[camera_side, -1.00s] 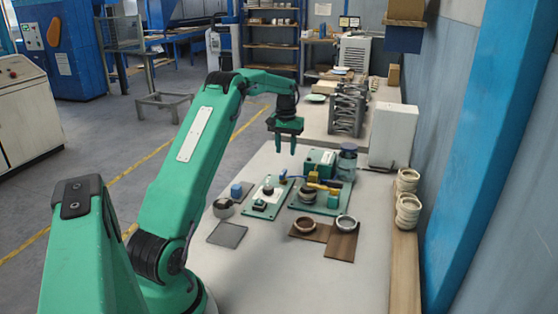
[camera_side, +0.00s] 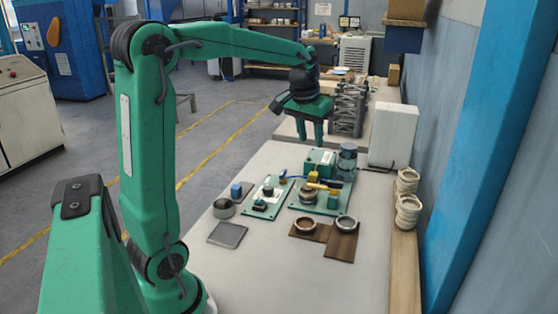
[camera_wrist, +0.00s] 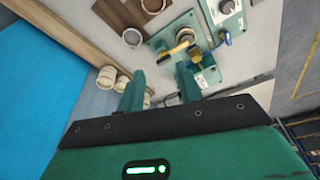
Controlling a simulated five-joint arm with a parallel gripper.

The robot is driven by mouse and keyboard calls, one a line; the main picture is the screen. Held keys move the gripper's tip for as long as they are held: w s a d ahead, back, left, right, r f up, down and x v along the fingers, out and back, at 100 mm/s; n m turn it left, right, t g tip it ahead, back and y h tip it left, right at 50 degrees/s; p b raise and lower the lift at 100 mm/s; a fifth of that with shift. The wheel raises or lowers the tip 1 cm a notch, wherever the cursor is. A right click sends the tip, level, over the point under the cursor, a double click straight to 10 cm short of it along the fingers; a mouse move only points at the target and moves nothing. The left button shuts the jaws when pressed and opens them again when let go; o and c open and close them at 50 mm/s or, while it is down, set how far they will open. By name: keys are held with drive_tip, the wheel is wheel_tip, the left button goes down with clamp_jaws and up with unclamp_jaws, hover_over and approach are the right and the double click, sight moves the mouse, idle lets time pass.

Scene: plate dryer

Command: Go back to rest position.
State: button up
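My gripper (camera_side: 312,132) hangs in the air above the back part of the white table (camera_side: 275,270), fingers pointing down. In the wrist view my gripper (camera_wrist: 160,85) has its two fingers apart with nothing between them, so it is open and empty. My arm is bent, with its upper link near upright and its forearm reaching right. The green plate fixture (camera_side: 322,200) with a yellow-handled part and a blue lidded jar (camera_side: 347,158) stands below and in front of the gripper. It also shows in the wrist view (camera_wrist: 160,43).
A second green plate (camera_side: 265,198) lies to its left. Two rings sit on brown boards (camera_side: 341,246). A grey flat pad (camera_side: 227,235) lies at the front left. A white box (camera_side: 393,135) and stacked cream rings (camera_side: 408,200) stand at the right. A grey rack (camera_side: 347,112) stands behind.

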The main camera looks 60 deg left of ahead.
drive_tip(key=s+d+f+m+t, duration=0.1)
drive_tip(key=s+d+m, duration=0.1)
drive_tip(key=s+d, duration=0.6)
drive_tip(key=s+d+f+m+t+h, duration=0.1)
drive_tip(key=s+d+m+t, duration=0.1)
drive_tip(key=s+d, duration=0.5)
drive_tip(key=s, duration=0.3)
drive_tip(key=shift+d+f+m, duration=0.3)
drive_tip(key=shift+d+f, duration=0.05)
